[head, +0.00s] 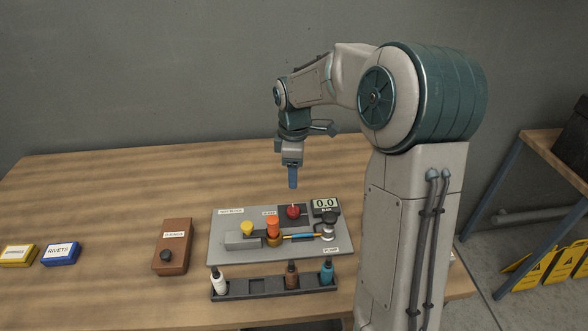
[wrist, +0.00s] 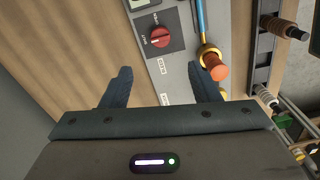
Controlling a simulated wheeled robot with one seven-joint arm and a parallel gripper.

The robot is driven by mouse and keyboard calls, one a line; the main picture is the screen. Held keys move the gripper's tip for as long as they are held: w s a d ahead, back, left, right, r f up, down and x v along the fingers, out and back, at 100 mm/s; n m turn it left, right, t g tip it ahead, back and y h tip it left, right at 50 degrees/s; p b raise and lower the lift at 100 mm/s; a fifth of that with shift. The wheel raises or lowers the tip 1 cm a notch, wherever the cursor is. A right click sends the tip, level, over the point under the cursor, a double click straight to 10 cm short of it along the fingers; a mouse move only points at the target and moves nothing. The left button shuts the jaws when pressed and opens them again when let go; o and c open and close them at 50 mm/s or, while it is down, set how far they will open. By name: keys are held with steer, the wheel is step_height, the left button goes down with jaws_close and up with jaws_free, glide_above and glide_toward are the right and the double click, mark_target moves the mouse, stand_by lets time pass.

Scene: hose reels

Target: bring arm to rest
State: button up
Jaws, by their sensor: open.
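My gripper (head: 292,183) hangs above the wooden bench behind the grey test panel (head: 230,251), pointing down. In the wrist view its two fingers (wrist: 162,88) stand apart with nothing between them. The panel carries a yellow knob (head: 247,228), an orange knob (head: 273,225), a red rotary knob (head: 293,211) and a display (head: 325,207) reading 0.0. In the wrist view the red knob (wrist: 160,37) and the orange knob (wrist: 215,68) lie beyond the fingers. My gripper appears clear of the panel. My arm's upright part hides some of the bench at the right.
A dark rack (head: 252,291) with white, brown and teal bottles stands in front of the panel. A brown box (head: 173,247), a blue rivets box (head: 60,254) and a yellow box (head: 18,255) sit to the left. A grey wall (head: 150,75) is behind. The bench's back left is clear.

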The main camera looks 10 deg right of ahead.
stand_by(0.3)
steer(key=s+r+m+t, duration=0.1)
steer(key=s+r+m, duration=0.1)
steer(key=s+m, duration=0.5)
steer(key=s+r+m+t, duration=0.2)
steer(key=s+m, duration=0.5)
steer(key=s, duration=1)
steer(key=shift+s+a+r, duration=0.2)
steer(key=shift+s+r, duration=0.15)
steer(key=shift+r, duration=0.45)
steer(key=shift+c, duration=0.4)
